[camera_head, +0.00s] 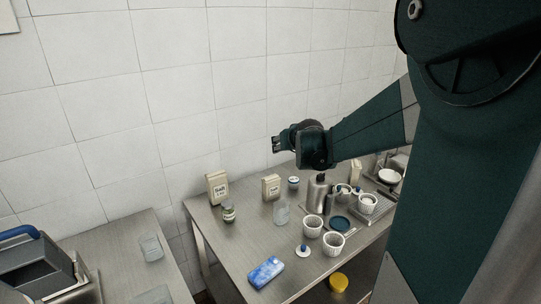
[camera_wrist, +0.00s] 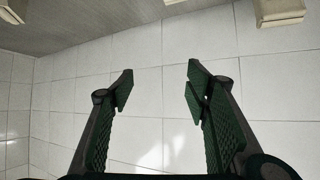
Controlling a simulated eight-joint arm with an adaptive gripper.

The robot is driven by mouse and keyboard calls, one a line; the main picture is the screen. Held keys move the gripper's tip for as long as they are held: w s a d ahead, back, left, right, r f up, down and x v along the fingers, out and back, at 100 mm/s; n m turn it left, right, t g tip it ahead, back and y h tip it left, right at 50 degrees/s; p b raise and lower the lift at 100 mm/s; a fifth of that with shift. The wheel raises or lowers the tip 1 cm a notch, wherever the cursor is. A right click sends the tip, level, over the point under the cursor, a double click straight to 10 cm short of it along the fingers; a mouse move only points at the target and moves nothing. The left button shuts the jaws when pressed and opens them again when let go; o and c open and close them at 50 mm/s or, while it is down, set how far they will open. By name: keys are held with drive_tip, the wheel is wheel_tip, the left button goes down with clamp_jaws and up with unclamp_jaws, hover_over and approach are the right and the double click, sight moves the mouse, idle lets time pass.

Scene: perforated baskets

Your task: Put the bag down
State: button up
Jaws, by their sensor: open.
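My gripper (camera_head: 277,145) is raised above the back of the metal table, near the tiled wall. In the wrist view its two fingers (camera_wrist: 158,84) are apart, with only wall tiles between them. No bag is held. A blue and white packet (camera_head: 266,271), possibly the bag, lies flat near the table's front edge, well below and apart from my gripper. Two upright beige packages marked like salt stand at the back: a larger one (camera_head: 217,187) at the left and a smaller one (camera_head: 271,187) below my gripper. A beige package (camera_wrist: 279,10) also shows at the wrist view's top edge.
The metal table (camera_head: 240,245) carries a jar (camera_head: 228,211), a clear glass (camera_head: 281,213), a dark bottle (camera_head: 317,193), white perforated baskets (camera_head: 333,243) and a blue dish (camera_head: 340,224). A yellow item (camera_head: 338,283) is at the lower right. Bare tabletop surrounds the blue packet's left side.

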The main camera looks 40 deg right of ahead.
sight(356, 166)
drive_tip(key=s+d+f+m+h+b, duration=0.1)
drive_tip(key=d+f, duration=0.4)
drive_tip(key=d, duration=0.9)
drive_tip(key=s+d+f+m+h+b, duration=0.1)
drive_tip(key=d+f, duration=0.5)
drive_tip(key=d, duration=0.8)
drive_tip(key=s+d+f+m+h+b, duration=0.1)
drive_tip(key=d+f, duration=0.5)
drive_tip(key=d, duration=0.8)
drive_tip(key=shift+s+d+m+g+h+b, duration=0.15)
drive_tip(key=shift+s+d+m+h+b, duration=0.1)
drive_tip(key=shift+s+h, duration=0.35)
drive_tip(key=shift+s+d+m+g+h+b, duration=0.15)
drive_tip(key=shift+s+m+h, duration=0.1)
drive_tip(key=shift+s+h, duration=0.3)
drive_tip(key=shift+w, duration=0.1)
drive_tip(key=shift+f+b, duration=0.6)
drive_tip(key=shift+f, duration=2.3)
drive_tip(key=shift+f, duration=0.1)
drive_tip(key=shift+f, duration=0.6)
drive_tip(key=shift+b+x, duration=0.6)
drive_tip(key=shift+x, duration=1.85)
drive_tip(key=shift+r, duration=0.2)
drive_tip(key=shift+c, duration=0.5)
